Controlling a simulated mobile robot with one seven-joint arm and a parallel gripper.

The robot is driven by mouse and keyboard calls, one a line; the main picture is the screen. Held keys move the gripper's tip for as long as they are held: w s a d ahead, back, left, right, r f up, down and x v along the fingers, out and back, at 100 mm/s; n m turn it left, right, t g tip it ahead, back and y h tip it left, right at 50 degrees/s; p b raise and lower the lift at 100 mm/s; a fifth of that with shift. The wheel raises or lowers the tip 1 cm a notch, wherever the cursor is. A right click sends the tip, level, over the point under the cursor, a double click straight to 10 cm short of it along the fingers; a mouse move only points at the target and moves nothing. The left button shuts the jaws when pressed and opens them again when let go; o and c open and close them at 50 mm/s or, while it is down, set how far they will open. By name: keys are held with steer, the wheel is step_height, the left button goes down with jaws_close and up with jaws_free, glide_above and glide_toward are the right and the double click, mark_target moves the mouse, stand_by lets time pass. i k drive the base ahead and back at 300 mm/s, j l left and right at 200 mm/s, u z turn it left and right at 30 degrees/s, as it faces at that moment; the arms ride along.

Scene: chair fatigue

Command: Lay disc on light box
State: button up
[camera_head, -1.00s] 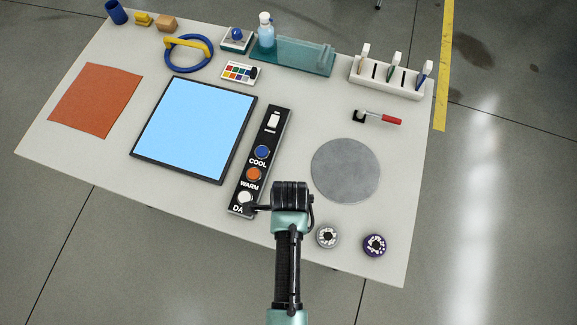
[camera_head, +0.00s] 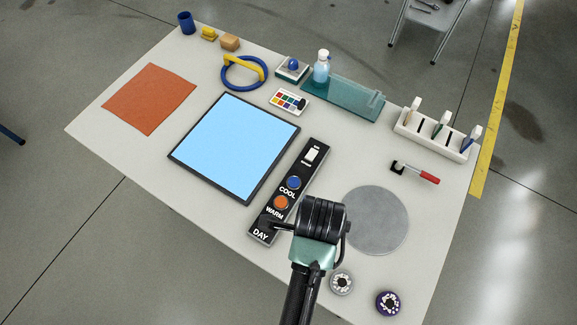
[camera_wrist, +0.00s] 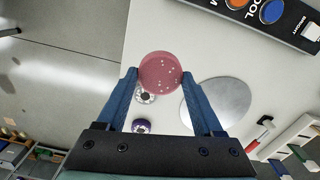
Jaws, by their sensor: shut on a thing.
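A pink speckled disc (camera_wrist: 160,72) is held between the two blue fingers of my gripper (camera_wrist: 159,76) in the wrist view. It is above the table; in the head view it is hidden behind my wrist. The light box (camera_head: 234,148) is a glowing pale blue panel with a dark frame, left of my gripper in the head view, with nothing on it. A grey-white disc (camera_head: 342,282) and a purple disc with white marks (camera_head: 389,303) lie near the table's front edge; they also show in the wrist view, below the held disc.
A black control strip (camera_head: 289,192) with buttons lies between light box and gripper. A round grey mat (camera_head: 375,220) lies to the right. An orange cloth (camera_head: 149,98), a white rack (camera_head: 437,133), a red-handled tool (camera_head: 415,172) and a teal stand (camera_head: 343,98) lie farther out.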

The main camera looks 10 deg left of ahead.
mark_target(225, 154)
steer(key=i+j+u, duration=0.6)
steer(key=i, duration=0.3)
